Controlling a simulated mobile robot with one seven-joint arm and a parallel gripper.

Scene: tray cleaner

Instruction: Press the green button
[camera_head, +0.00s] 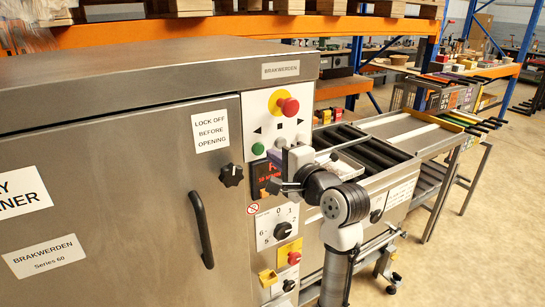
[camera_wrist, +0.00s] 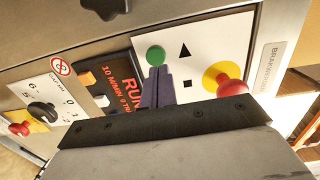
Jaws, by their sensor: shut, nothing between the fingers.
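The green button (camera_head: 258,149) sits on the white upper control panel of the steel machine, below the red mushroom knob. My gripper (camera_head: 272,156) is in front of the panel, a little to the right of the button in the head view. In the wrist view my gripper (camera_wrist: 158,69) has its purple-grey fingers together, pointing at the button, with nothing between them. Whether the tips touch the panel or button, I cannot tell; the button's face looks uncovered.
A red mushroom knob (camera_head: 288,106) on a yellow base is above the button. A lit display (camera_wrist: 117,76) lies beside it. A black rotary knob (camera_head: 231,175) and door handle (camera_head: 201,229) project nearby. A roller conveyor (camera_head: 371,151) extends behind my arm.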

